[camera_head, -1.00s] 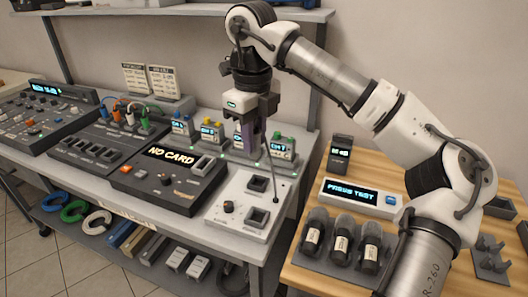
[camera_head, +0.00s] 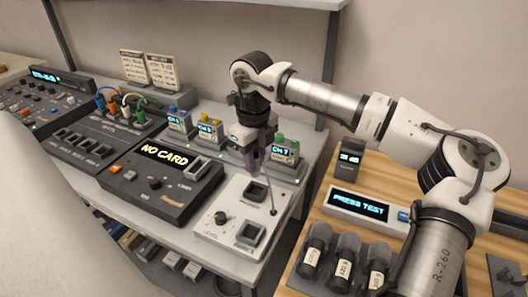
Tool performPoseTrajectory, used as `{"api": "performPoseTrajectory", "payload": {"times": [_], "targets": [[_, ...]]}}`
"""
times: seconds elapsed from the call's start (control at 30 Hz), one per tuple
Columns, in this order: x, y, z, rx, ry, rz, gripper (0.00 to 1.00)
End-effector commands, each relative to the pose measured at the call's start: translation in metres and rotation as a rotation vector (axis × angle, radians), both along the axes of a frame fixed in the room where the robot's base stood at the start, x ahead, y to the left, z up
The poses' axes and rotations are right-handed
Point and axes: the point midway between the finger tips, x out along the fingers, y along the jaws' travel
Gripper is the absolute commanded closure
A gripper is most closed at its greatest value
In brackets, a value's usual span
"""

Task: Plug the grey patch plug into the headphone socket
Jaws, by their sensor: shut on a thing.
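My gripper (camera_head: 251,157) points down over the white panel at the front right of the bench. It is shut on a narrow purple-grey piece, which I take for the grey patch plug (camera_head: 250,166); the fingers hide part of it. Its lower end appears just above the panel's upper square socket (camera_head: 256,192), and I cannot tell whether they touch. A second square socket (camera_head: 249,235) is lower on the panel. The labels are too small to read surely, so I cannot tell which is the headphone socket. A thin dark line, perhaps a cable, runs from beside the gripper to the panel.
A black unit reading NO CARD (camera_head: 162,185) is left of the panel. Small channel modules (camera_head: 286,153) stand close behind the gripper. On the wooden table at right are a PRESS TEST box (camera_head: 365,207) and dark cylinders in a rack (camera_head: 345,262). A pale shape fills the lower left.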

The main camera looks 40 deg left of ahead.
Motion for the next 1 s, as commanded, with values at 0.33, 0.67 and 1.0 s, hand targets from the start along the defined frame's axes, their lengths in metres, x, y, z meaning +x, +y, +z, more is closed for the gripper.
{"api": "performPoseTrajectory", "payload": {"times": [0.33, 0.67, 1.0], "targets": [[0.000, 0.000, -0.030, 0.000, 0.002, -0.001, 0.99], [0.000, -0.001, -0.056, -0.001, 0.001, -0.001, 0.99], [0.000, -0.001, -0.056, -0.001, 0.001, -0.001, 0.99]]}}
